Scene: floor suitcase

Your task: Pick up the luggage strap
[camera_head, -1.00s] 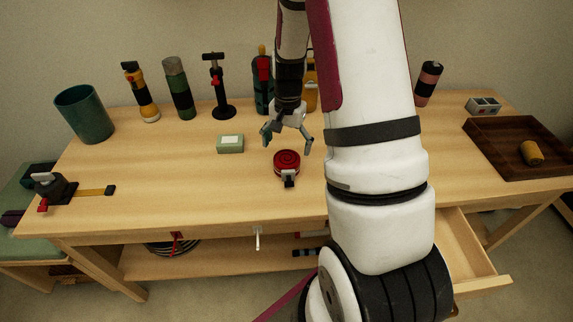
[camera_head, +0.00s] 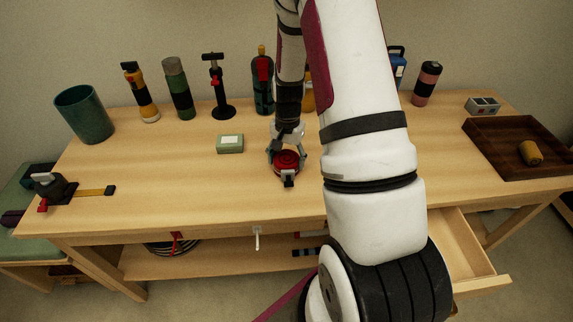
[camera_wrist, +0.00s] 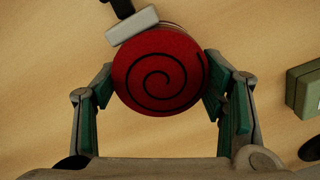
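The luggage strap (camera_head: 288,163) is a red roll with a dark spiral on top and a grey buckle at its front side. It lies on the wooden table near the middle. In the wrist view the strap (camera_wrist: 160,70) sits between the two green-padded fingers of my gripper (camera_wrist: 160,95). The fingers stand on either side of it, close to its sides; whether both touch it is hard to tell. My gripper (camera_head: 287,152) is low over the table in the head view, its fingers spread around the roll.
A green box (camera_head: 230,143) lies left of the strap. Several bottles and tools stand along the back edge, with a teal cup (camera_head: 84,114) at the left. A dark wooden tray (camera_head: 487,137) with a yellow roll is at the right. The front of the table is mostly clear.

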